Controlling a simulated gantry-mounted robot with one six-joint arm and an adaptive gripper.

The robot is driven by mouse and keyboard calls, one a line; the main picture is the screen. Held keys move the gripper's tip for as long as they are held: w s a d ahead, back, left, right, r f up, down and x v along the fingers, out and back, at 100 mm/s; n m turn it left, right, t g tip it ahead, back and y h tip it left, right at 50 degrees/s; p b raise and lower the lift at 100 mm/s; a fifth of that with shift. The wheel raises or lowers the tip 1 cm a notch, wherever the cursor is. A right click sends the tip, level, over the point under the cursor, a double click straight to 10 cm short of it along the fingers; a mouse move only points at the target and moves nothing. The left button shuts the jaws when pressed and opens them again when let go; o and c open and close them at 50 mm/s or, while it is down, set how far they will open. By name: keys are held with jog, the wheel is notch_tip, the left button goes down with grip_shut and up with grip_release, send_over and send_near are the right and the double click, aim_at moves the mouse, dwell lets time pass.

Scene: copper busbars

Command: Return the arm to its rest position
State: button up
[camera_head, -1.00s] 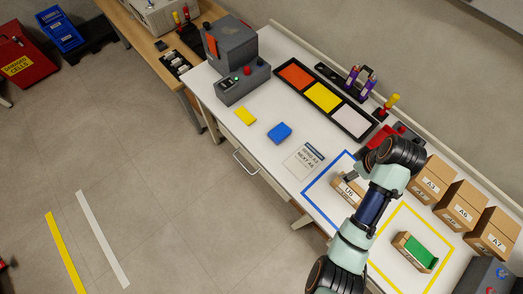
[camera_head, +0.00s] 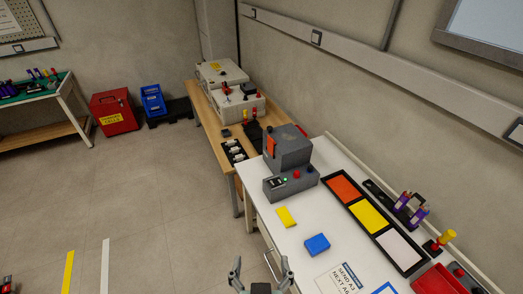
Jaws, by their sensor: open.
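My gripper (camera_head: 261,277) shows at the bottom edge of the head view, its two fingers spread apart and empty. It is in front of the white workbench (camera_head: 262,212), near the bench's front edge, and appears to touch nothing. The rest of my arm is out of view below the frame.
On the bench are a grey machine (camera_head: 290,165), a yellow block (camera_head: 287,217), a blue block (camera_head: 317,244), a three-colour tray (camera_head: 352,200), a printed sheet (camera_head: 338,281) and a red bin (camera_head: 437,280). A wooden bench (camera_head: 205,118) stands behind. Floor at left is open.

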notch_tip(320, 180, up, 28)
jog(key=p, duration=2.5)
jog(key=shift+d+f, duration=0.15)
jog(key=shift+f, duration=0.1)
